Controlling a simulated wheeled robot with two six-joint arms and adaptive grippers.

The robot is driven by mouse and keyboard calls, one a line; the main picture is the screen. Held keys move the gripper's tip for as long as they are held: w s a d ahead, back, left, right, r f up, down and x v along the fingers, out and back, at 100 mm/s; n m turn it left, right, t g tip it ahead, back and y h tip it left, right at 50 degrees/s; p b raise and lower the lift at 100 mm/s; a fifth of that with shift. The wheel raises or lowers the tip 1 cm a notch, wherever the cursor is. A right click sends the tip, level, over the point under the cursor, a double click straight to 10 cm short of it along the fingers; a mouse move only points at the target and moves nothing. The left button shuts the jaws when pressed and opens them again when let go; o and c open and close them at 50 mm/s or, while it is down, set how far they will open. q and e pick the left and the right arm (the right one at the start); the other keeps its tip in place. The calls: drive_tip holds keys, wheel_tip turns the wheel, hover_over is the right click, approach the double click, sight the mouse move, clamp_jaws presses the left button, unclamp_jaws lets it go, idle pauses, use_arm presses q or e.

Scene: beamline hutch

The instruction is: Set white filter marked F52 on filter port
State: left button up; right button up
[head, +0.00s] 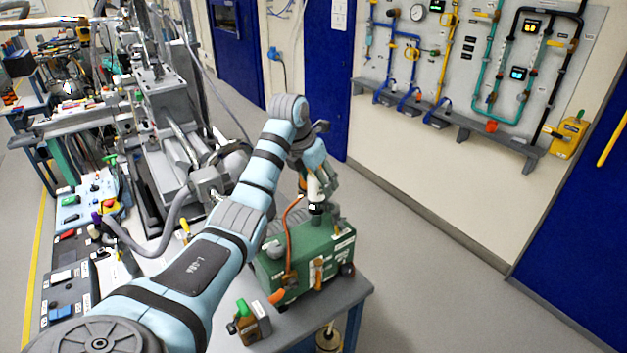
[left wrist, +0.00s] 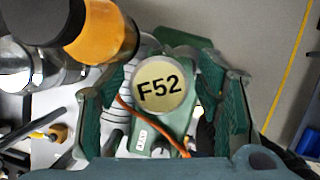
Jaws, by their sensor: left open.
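The white filter marked F52 (left wrist: 160,88) shows its round top between the two fingers of my left gripper (left wrist: 164,108) in the left wrist view. The fingers are open, with a gap on each side of the filter. In the head view the white filter (head: 315,188) stands upright above the dark port (head: 316,208) on top of a green pump unit (head: 322,258). It appears to rest on the port; I cannot tell how firmly it sits. My left gripper (head: 318,180) is around the filter from above and partly hides it. My right gripper is not in view.
The green unit stands on a small grey table (head: 352,293); an orange hose (head: 287,235) rises beside the port. A small green-topped device (head: 248,322) is at the table's front. An orange-and-black cylinder (left wrist: 103,30) is close by in the left wrist view. Floor to the right is clear.

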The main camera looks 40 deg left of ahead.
use_arm(q)
drive_tip(key=shift+s+r, duration=0.1)
drive_tip(key=shift+r, duration=0.3)
drive_tip(key=s, duration=1.2)
drive_tip(key=shift+s+a+r, duration=0.15)
drive_tip(key=shift+a, duration=0.05)
